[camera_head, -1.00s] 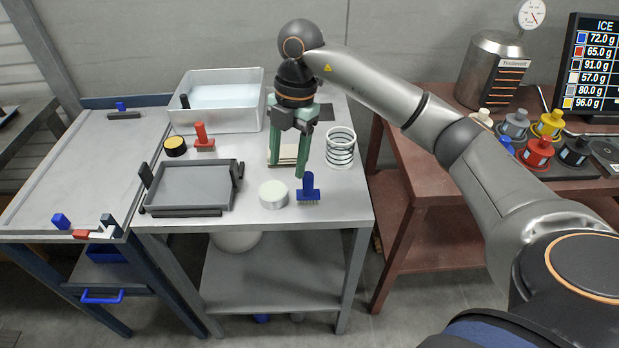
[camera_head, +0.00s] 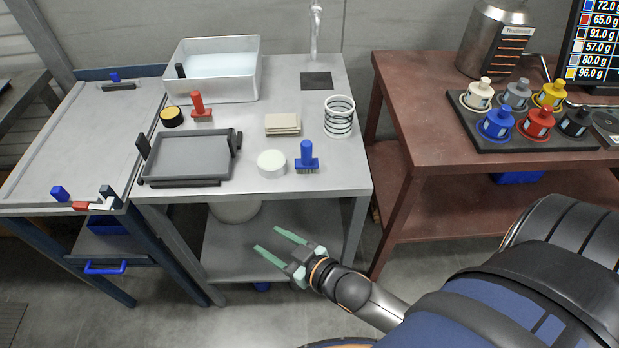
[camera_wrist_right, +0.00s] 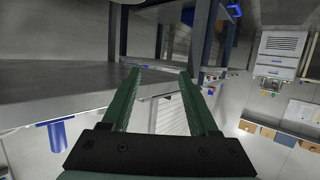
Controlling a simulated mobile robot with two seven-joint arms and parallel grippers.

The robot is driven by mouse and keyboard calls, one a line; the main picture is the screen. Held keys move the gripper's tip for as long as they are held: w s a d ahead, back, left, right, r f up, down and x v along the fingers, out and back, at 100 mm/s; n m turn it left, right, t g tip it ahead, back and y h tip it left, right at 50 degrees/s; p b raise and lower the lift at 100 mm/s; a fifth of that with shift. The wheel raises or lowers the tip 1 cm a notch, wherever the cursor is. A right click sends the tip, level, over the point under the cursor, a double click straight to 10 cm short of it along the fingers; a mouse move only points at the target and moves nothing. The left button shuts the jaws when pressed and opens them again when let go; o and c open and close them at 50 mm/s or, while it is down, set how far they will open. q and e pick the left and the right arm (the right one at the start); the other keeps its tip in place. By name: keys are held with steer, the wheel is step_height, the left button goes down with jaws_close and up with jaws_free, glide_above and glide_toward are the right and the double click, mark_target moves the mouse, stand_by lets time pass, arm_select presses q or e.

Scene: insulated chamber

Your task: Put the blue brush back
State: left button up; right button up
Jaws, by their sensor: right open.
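The blue brush (camera_head: 307,155) stands upright on the grey metal table (camera_head: 345,183), bristles down and handle up, near the table's front right. A blue handle that looks like the brush's shows in the right wrist view (camera_wrist_right: 57,136) at lower left. My right gripper (camera_head: 266,243) is open and empty. It is in front of the table, below the level of its top, and apart from the brush. Its two green fingers (camera_wrist_right: 158,95) show with nothing between them in the right wrist view. My left gripper is not in view.
A red brush (camera_head: 202,108), a black and yellow round pad (camera_head: 172,117), a grey tray (camera_head: 190,182), a white round puck (camera_head: 272,163), beige folded cloths (camera_head: 283,124) and a wire coil (camera_head: 339,117) share the table. A water basin (camera_head: 214,70) stands behind. Coloured pots (camera_head: 495,123) stand on the red table.

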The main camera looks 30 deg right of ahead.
steer(key=s+d+f+m+g+h, duration=0.1)
steer(key=s+f+g, duration=0.3)
steer(key=s+f, duration=0.5)
steer(key=shift+s+d+g+h, duration=0.3)
steer(key=shift+s+d+h, duration=0.15)
steer(key=shift+s, duration=0.3)
